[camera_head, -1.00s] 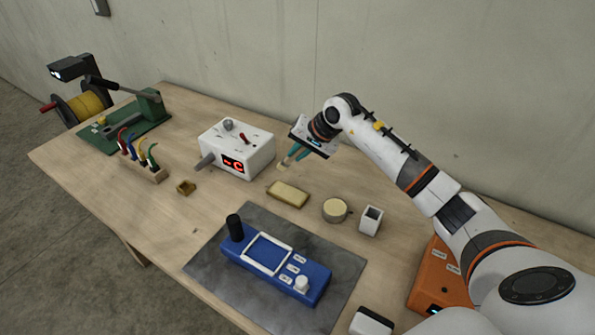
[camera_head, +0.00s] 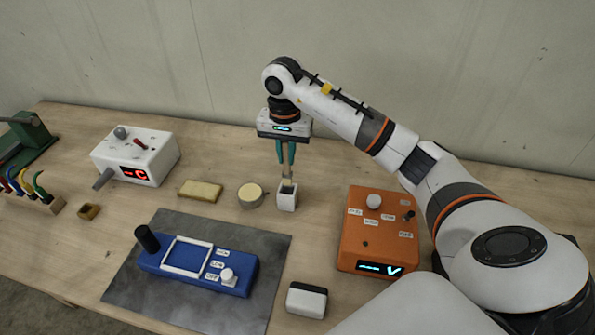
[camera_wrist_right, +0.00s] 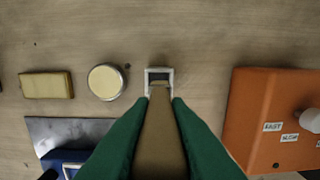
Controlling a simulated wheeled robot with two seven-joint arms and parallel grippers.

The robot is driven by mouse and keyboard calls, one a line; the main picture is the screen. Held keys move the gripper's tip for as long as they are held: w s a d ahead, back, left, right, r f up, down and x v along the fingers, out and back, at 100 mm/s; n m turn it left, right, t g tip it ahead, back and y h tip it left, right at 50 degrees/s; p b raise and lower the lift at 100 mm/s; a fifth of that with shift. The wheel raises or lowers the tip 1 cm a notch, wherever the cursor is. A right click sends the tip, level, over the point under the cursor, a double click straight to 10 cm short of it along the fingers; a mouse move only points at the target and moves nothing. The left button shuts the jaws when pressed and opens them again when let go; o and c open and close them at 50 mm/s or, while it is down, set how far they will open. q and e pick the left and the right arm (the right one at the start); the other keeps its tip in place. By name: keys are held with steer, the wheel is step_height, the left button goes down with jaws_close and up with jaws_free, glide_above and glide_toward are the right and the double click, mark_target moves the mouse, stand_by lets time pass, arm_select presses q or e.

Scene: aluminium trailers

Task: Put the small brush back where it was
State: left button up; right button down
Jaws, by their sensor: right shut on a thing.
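My right gripper (camera_head: 286,164) points straight down with its green fingers shut on the small brush (camera_head: 287,177). The brush hangs upright below the fingertips, right over the white square holder (camera_head: 287,201). Its lower end is at the holder's opening; I cannot tell how far inside it is. In the right wrist view the brush (camera_wrist_right: 159,140) is a brown strip between the green fingers, and its far end overlaps the holder's rim (camera_wrist_right: 159,71). My left gripper is not in view.
A round cream-topped tin (camera_head: 250,196) and a yellow block (camera_head: 200,190) lie left of the holder. An orange box (camera_head: 360,226) with a knob stands to its right. A blue device (camera_head: 198,266) on a dark mat and a black-and-white block (camera_head: 306,300) are in front.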

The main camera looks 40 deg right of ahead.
mark_target(286, 175)
step_height(286, 175, down, 8)
steer(key=shift+r+p, duration=0.1)
steer(key=shift+p, duration=1.1)
steer(key=c, duration=1.4)
jaws_free()
steer(key=shift+o, duration=0.2)
steer(key=shift+w+r, duration=0.1)
steer(key=shift+r, duration=0.05)
step_height(286, 175, up, 11)
steer(key=b, duration=0.4)
steer(key=shift+r, duration=0.4)
steer(key=shift+a+f, duration=0.1)
steer(key=shift+f, duration=0.05)
